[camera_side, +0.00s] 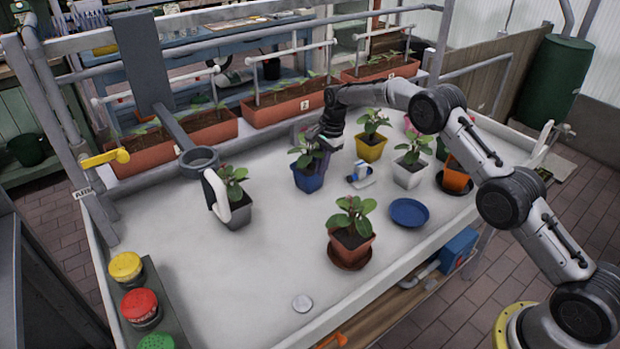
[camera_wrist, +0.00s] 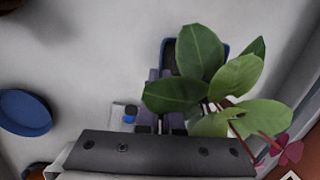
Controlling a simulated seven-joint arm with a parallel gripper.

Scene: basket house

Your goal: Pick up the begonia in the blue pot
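The blue pot (camera_side: 308,180) stands on the white table, left of the yellow pot. Its begonia (camera_side: 301,156) has green leaves and a pink bloom. In the wrist view, broad leaves (camera_wrist: 236,78) cover most of the pot, and a bit of its blue rim (camera_wrist: 165,46) shows behind them. The pink bloom (camera_wrist: 284,152) is at the lower right. My gripper (camera_side: 320,158) is down at the right side of the plant, close to the pot's rim. Its fingers (camera_wrist: 160,90) point toward the pot, partly under leaves. Whether they touch or grip the rim is hidden.
A yellow pot (camera_side: 370,150), a white pot (camera_side: 408,176) and an orange pot (camera_side: 456,178) stand to the right. A terracotta pot (camera_side: 350,248) and blue dish (camera_side: 409,212) are in front. A grey pot (camera_side: 236,213) is left. The table's front left is mostly clear.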

